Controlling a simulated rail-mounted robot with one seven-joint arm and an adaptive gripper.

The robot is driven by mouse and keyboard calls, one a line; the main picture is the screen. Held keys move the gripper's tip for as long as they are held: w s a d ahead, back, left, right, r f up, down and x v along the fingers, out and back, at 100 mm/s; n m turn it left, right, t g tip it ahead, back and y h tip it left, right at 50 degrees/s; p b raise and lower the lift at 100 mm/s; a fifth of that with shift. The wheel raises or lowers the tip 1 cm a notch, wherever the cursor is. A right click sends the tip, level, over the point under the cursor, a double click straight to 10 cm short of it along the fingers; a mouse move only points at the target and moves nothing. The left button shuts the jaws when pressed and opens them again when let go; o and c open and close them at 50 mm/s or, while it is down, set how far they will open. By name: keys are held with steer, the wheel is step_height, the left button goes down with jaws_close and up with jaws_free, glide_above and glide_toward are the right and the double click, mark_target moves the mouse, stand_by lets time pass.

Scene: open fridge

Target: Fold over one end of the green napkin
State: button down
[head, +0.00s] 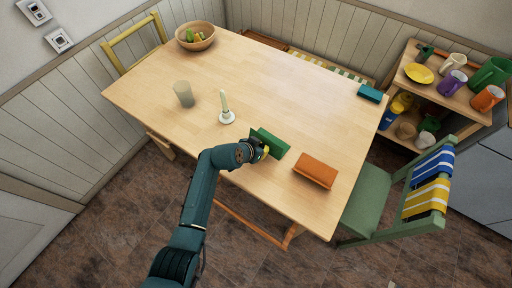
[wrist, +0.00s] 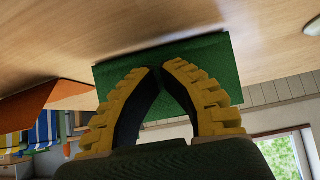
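The green napkin (head: 271,143) lies near the front edge of the table, right of the candle holder. My gripper (head: 264,152) is low over its near left part and hides some of it. In the wrist view, the napkin (wrist: 205,62) is behind my fingers, and part of it stands out past the table surface. My gripper (wrist: 156,71) is shut, with its black-padded, yellow-backed fingertips almost meeting in front of the green cloth. I cannot tell whether any cloth is pinched between the tips.
An orange napkin (head: 316,171) lies to the right of the green one. A white candle holder (head: 227,117) and a glass (head: 184,94) stand to the left. A teal napkin (head: 370,93) is at the far right and a bowl (head: 194,36) at the back left. The table's middle is clear.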

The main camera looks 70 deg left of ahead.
steer(key=shift+w+a, duration=0.15)
steer(key=shift+s+d+p, duration=0.4)
steer(key=shift+s+p, duration=0.1)
steer(key=shift+s, duration=0.15)
steer(key=shift+s+d+p, duration=0.4)
steer(key=shift+s+p, duration=0.05)
steer(key=shift+s, duration=0.2)
steer(key=shift+r, duration=0.1)
step_height(320, 180, up, 10)
steer(key=p, duration=0.8)
steer(key=shift+p, duration=0.3)
